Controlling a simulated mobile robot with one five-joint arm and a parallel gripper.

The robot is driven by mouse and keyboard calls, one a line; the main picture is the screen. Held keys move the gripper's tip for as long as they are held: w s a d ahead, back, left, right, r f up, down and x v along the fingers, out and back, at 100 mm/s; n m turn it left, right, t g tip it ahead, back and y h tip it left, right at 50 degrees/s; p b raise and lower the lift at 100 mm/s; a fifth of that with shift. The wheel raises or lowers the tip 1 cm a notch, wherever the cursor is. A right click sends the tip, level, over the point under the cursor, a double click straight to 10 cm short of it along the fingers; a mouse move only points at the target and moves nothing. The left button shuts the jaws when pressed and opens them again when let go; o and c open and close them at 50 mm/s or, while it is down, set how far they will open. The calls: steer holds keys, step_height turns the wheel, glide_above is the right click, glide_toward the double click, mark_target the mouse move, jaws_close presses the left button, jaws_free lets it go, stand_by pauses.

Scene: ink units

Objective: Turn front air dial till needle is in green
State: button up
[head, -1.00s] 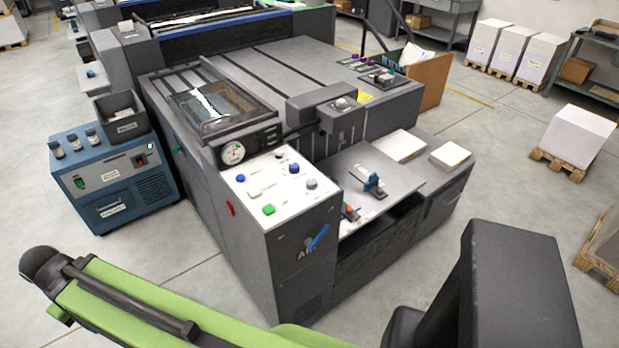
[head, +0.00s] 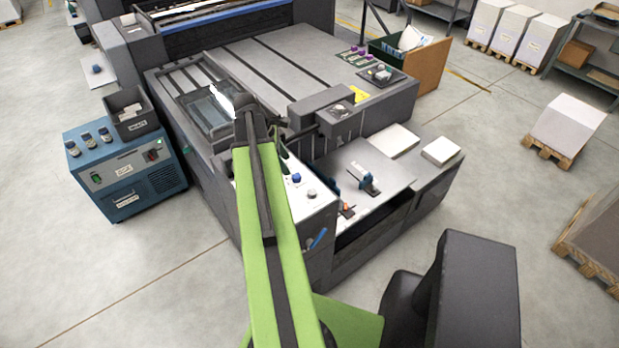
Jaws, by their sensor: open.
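My green arm (head: 268,230) reaches forward over the white control panel (head: 318,204) of the dark press. Its far end bends down out of sight, and my gripper is hidden behind it. The arm covers the gauge and the panel's left part. A blue knob (head: 296,178) and a grey knob (head: 311,194) show right of the arm. A slanted blue handle (head: 317,239) is on the cabinet's front face, where "AIR" lettering showed earlier. I cannot tell which is the air dial, and no needle or green zone is visible.
A blue unit (head: 120,200) with bottles and a dark bin (head: 132,118) stands left of the press.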

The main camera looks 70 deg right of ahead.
steer(key=s+d, duration=0.1)
steer(key=s, duration=0.1)
steer(key=b, duration=1.6)
glide_toward(311, 191)
steer(key=x, duration=0.8)
steer(key=shift+a, duration=0.15)
steer(key=shift+s+f, duration=0.15)
steer(key=shift+f, duration=0.2)
